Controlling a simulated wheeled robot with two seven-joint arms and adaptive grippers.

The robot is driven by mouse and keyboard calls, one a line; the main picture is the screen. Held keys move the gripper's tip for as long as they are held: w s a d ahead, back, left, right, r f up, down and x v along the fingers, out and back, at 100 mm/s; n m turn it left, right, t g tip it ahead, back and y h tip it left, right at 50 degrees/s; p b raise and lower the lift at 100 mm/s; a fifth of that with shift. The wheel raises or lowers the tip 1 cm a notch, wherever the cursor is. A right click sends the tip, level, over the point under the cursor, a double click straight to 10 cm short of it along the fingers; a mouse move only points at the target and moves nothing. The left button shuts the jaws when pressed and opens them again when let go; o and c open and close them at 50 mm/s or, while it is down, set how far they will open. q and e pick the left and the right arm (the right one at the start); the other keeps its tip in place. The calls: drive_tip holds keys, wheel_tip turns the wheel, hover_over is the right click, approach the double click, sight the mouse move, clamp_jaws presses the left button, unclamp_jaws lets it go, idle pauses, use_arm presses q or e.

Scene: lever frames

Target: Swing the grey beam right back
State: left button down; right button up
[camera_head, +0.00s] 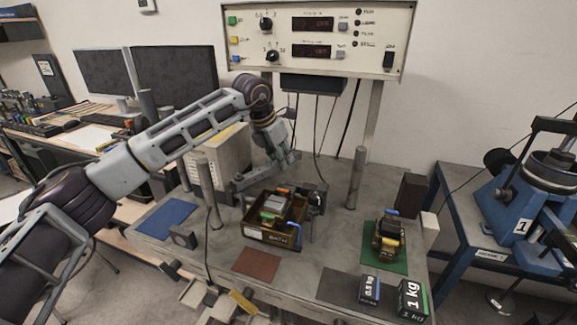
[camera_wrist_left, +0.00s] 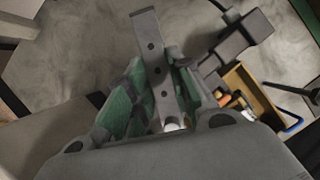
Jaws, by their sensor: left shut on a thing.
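The grey beam (camera_wrist_left: 150,45) is a flat bar with a row of dark holes. In the left wrist view it runs upward from between my green-padded fingers. In the head view the beam (camera_head: 247,180) lies behind the box marked BATH, its left end near a grey post. My left gripper (camera_head: 282,163) reaches down onto it from above; in the left wrist view the gripper (camera_wrist_left: 155,97) is shut on the beam, with a finger on each side. The fingers hide part of the beam. My right gripper is not in view.
The brown box marked BATH (camera_head: 258,233) stands just in front of the beam. Grey posts (camera_head: 206,190) and (camera_head: 356,180) rise at left and right. Black weights (camera_head: 411,298) and a dark and yellow object (camera_head: 388,237) on a green mat (camera_head: 372,258) are at right. A control panel (camera_head: 300,40) hangs above.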

use_arm(q)
drive_tip(key=w+a+n, duration=0.2)
drive_tip(key=shift+a+n+t+y, duration=0.25)
drive_tip(key=shift+n+t+y, duration=0.05)
drive_tip(key=shift+y, duration=0.1)
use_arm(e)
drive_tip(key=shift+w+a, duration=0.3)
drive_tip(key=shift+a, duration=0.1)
use_arm(q)
drive_tip(key=c, duration=1.4)
unclamp_jaws()
drive_tip(key=shift+o, duration=0.7)
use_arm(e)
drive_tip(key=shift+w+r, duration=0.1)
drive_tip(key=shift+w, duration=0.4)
use_arm(q)
drive_tip(key=v, duration=1.2)
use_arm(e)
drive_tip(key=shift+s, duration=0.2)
